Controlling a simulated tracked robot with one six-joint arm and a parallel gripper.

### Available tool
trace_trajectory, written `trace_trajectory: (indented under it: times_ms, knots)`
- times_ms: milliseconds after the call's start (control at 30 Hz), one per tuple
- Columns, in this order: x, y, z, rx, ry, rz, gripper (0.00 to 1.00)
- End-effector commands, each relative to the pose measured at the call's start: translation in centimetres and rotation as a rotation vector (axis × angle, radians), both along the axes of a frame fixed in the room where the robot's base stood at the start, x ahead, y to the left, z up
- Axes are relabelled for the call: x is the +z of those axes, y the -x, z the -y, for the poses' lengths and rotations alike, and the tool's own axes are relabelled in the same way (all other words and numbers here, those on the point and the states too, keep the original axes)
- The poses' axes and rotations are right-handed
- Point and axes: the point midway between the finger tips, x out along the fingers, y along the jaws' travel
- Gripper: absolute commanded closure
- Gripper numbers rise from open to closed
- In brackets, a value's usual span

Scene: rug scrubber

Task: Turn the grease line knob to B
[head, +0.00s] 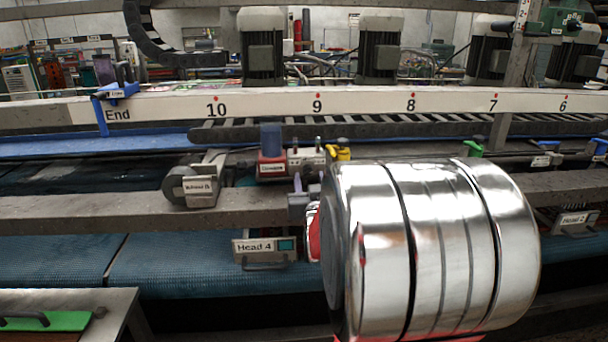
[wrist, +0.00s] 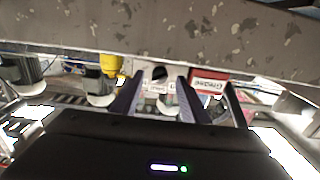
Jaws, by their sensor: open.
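A red grease unit (head: 272,166) with a dark blue cup on top stands behind the grey rail in the head view. Its red label block (wrist: 208,82) shows in the wrist view. A cream block (head: 306,158) with small fittings is just right of the unit. A small white label (wrist: 155,88) shows between the fingers in the wrist view. I cannot make out the grease line knob or its letters. My gripper (wrist: 181,95) is open, its purple fingers pointing towards the label area; contact cannot be told. My shiny arm hides much of it in the head view.
A yellow fitting (head: 340,152) sits beside the cream block and shows in the wrist view (wrist: 111,64). The grey rail (head: 110,213) crosses in front. A Head 4 box (head: 264,250) hangs below it. A numbered white beam (head: 360,105) runs behind.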

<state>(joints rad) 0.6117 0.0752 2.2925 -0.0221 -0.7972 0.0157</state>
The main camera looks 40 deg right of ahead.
Motion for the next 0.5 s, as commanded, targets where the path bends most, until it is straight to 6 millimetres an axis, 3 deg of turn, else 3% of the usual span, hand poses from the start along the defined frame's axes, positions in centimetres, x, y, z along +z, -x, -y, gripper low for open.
trace_trajectory:
  times_ms: [200,500]
  knots:
    - [0.00,-0.68,1.17,0.000,0.000,0.000,0.59]
    - [0.00,-0.75,1.35,-0.001,0.000,0.000,0.59]
